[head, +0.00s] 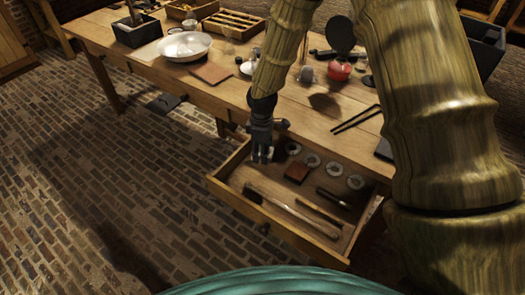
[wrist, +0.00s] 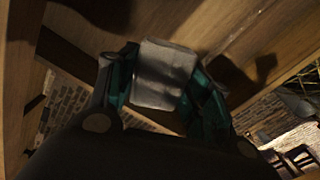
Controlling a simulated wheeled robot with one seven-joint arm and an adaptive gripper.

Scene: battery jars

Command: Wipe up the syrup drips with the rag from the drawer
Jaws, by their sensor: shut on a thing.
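My gripper (head: 262,152) is over the back left of the open drawer (head: 232,199). In the wrist view its teal fingers (wrist: 160,85) are shut on a pale grey folded rag (wrist: 166,72). The rag shows only as a small pale bit in the head view. I cannot tell whether it still touches the drawer. A dark patch (head: 323,103) lies on the table top (head: 225,92) right of my arm; I cannot tell whether it is syrup or shadow.
The drawer also holds a brush (head: 290,212), a brown block (head: 297,172), several grey rings (head: 312,160) and dark tools. On the table stand a white bowl (head: 185,46), a red pot (head: 339,70), dark tongs (head: 356,118) and a brown square (head: 211,73).

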